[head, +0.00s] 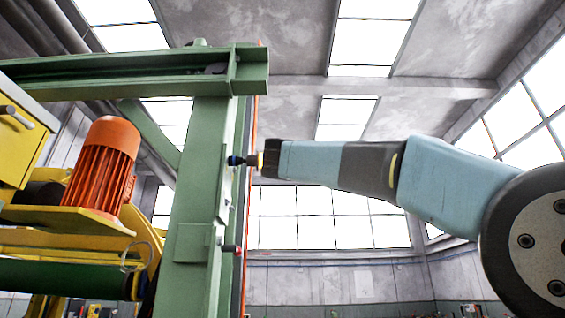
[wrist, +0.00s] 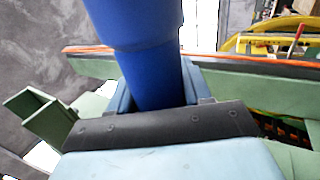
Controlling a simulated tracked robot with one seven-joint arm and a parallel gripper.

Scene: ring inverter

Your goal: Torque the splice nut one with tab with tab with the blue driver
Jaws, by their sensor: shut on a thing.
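My gripper (head: 268,159) reaches in from the right in the head view, at the right side of the green post. It is shut on the blue driver, which fills the upper middle of the wrist view (wrist: 145,75) as a thick blue cylinder. In the head view a small dark blue piece (head: 236,160) shows just left of the gripper, close to the post; I cannot tell if it is part of the driver. I cannot make out the splice nut or its tab in either view.
The green post (head: 205,185) carries a green beam (head: 110,75) across the top left. An orange motor (head: 103,165) sits on yellow machinery at left. An orange strip (wrist: 250,59) crosses the wrist view.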

